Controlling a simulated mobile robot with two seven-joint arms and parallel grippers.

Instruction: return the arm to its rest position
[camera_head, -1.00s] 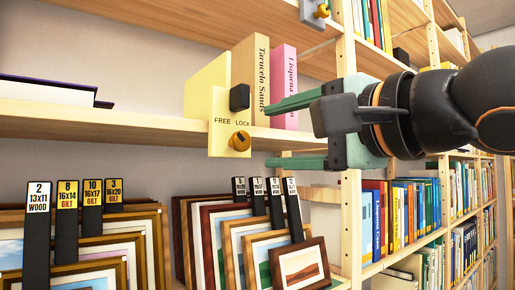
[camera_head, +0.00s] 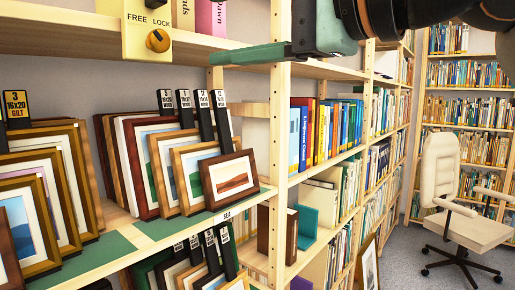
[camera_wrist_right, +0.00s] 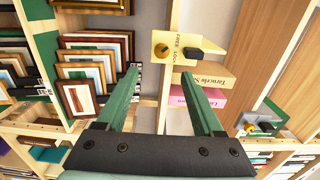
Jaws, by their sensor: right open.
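My right gripper (camera_wrist_right: 158,78) is open in the right wrist view, with nothing between its two green fingers. In the head view it is at the top (camera_head: 250,55), cut off by the frame edge, with one green finger showing in front of the upper shelf. The yellow FREE/LOCK plate (camera_head: 135,42) with its round knob (camera_head: 158,40) sits at the shelf edge, left of the finger and apart from it. In the wrist view the plate (camera_wrist_right: 213,47) and knob (camera_wrist_right: 161,50) lie beyond the fingertips. My left gripper is not in view.
Framed prints (camera_head: 225,182) with black label tags stand on the shelf below. Bookshelf uprights (camera_head: 279,110) and rows of books (camera_head: 325,130) run to the right. A cream office chair (camera_head: 440,170) stands on open floor (camera_head: 410,262) at the right.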

